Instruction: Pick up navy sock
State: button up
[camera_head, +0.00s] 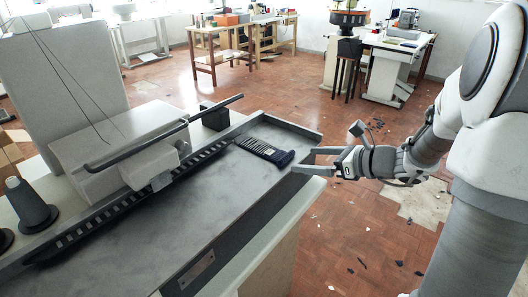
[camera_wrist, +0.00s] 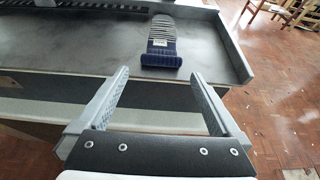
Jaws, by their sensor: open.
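The navy sock (camera_head: 264,150) lies flat on the grey bed of the machine, near its far right end. It has a pale striped part and a plain dark navy end toward my gripper. In the wrist view the sock (camera_wrist: 161,43) lies ahead, with a small pale label on it and its rolled navy end nearest me. My gripper (camera_head: 312,160) is open and empty, just right of the sock at the raised edge of the bed. In the wrist view its two fingers (camera_wrist: 162,80) are spread wide, with the sock beyond them and apart from them.
The bed has a raised rim (camera_head: 280,124) at its far and right ends. A dark bar (camera_head: 160,137) runs above a slotted rail beside the sock. A dark block (camera_head: 214,115) stands behind it, and thread cones (camera_head: 28,208) stand at left. The bed's near part is clear.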

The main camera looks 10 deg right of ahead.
aim_at(289, 158)
jog(key=b+x, duration=0.1)
jog(key=x, duration=0.3)
jog(key=shift+w+f, duration=0.15)
jog(key=shift+f, duration=0.05)
jog(key=shift+w+a+f+b, duration=0.1)
jog(key=shift+w+a+b, duration=0.2)
jog(key=shift+w+a, duration=0.05)
jog(key=c, duration=1.2)
jog(key=shift+r, duration=0.5)
jog(key=s+d+r+p, duration=0.5)
jog(key=s+d+r, duration=0.2)
jog(key=s+r, duration=0.2)
jog(key=shift+s+r, duration=0.2)
jog(key=shift+r, duration=0.35)
